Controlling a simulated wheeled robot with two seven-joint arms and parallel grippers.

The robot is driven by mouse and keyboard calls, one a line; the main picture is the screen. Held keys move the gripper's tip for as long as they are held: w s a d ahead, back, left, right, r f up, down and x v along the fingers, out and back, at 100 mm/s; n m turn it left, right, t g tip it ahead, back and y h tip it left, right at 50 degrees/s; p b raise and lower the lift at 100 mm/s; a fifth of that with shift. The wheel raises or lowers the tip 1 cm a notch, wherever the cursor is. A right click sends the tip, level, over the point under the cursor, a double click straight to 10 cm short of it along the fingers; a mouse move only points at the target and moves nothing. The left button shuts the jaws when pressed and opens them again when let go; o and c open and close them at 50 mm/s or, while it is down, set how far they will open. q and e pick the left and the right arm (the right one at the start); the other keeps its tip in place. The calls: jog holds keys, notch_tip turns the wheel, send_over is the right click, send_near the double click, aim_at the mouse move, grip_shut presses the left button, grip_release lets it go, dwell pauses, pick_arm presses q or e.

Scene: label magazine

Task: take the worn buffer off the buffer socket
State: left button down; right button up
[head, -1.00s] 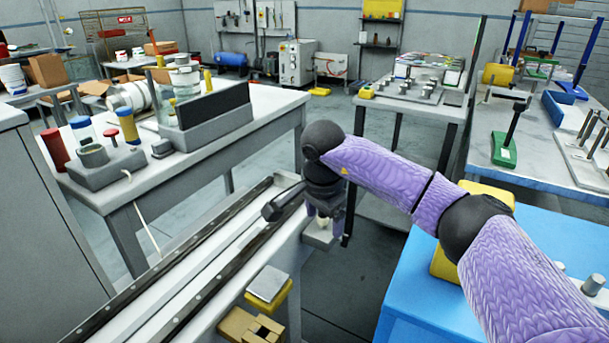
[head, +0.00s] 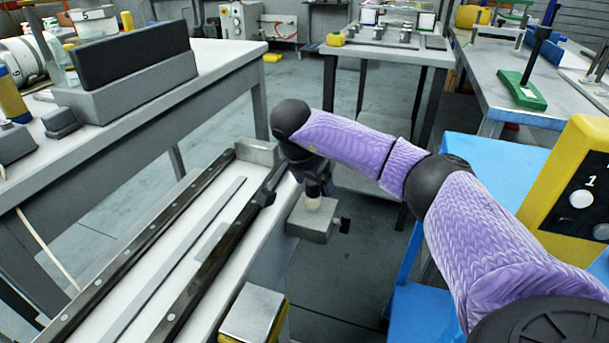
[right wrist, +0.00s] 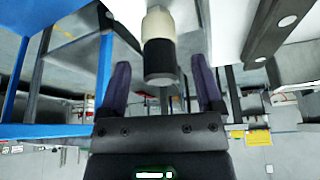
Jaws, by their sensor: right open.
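The buffer socket (head: 311,220) is a grey block at the side of the long rail bench in the head view, with a dark knob on its right. The worn buffer (head: 313,202) stands on it, its pale lower part showing and its upper part hidden by my gripper. In the right wrist view the buffer (right wrist: 159,58) is a cylinder, part cream and part black with a grey end. My right gripper (head: 318,184) is over the buffer. In the right wrist view its open fingers (right wrist: 160,72) lie on either side of the buffer, with gaps. My left gripper is not in view.
The bench with dark rails (head: 195,255) runs along the left of the socket. A silver-topped yellow block (head: 254,312) sits nearer me. A yellow panel (head: 578,185) and blue surface (head: 480,160) are at the right. Open floor lies right of the socket.

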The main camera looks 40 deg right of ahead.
jog(key=shift+d+f, duration=0.1)
jog(key=shift+f, duration=0.1)
jog(key=shift+c, duration=0.5)
jog(key=c, duration=0.7)
grip_shut()
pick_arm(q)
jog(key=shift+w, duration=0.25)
pick_arm(e)
jog(key=shift+r, duration=0.1)
